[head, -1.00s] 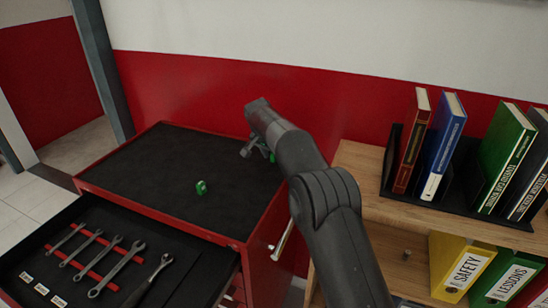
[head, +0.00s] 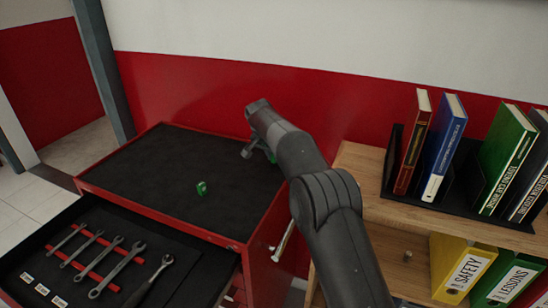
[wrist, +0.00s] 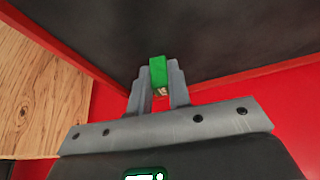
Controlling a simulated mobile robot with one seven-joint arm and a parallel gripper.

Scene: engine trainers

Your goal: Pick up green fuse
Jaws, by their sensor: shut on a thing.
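A green fuse (wrist: 158,72) is between the two fingers of my gripper (wrist: 157,88) in the wrist view. The fingers are shut on its sides and its green top sticks out past them. In the head view my gripper (head: 258,152) is at the back right of the black cabinet top, largely hidden behind my arm. I cannot tell whether the fuse touches the top. Another small green piece (head: 201,188) sits alone on the cabinet top, left of my gripper.
The red tool cabinet's black top (head: 150,165) is otherwise clear. Its open drawer (head: 75,275) holds several wrenches. A wooden shelf (head: 365,185) with books and binders stands on the right. A red and white wall is behind.

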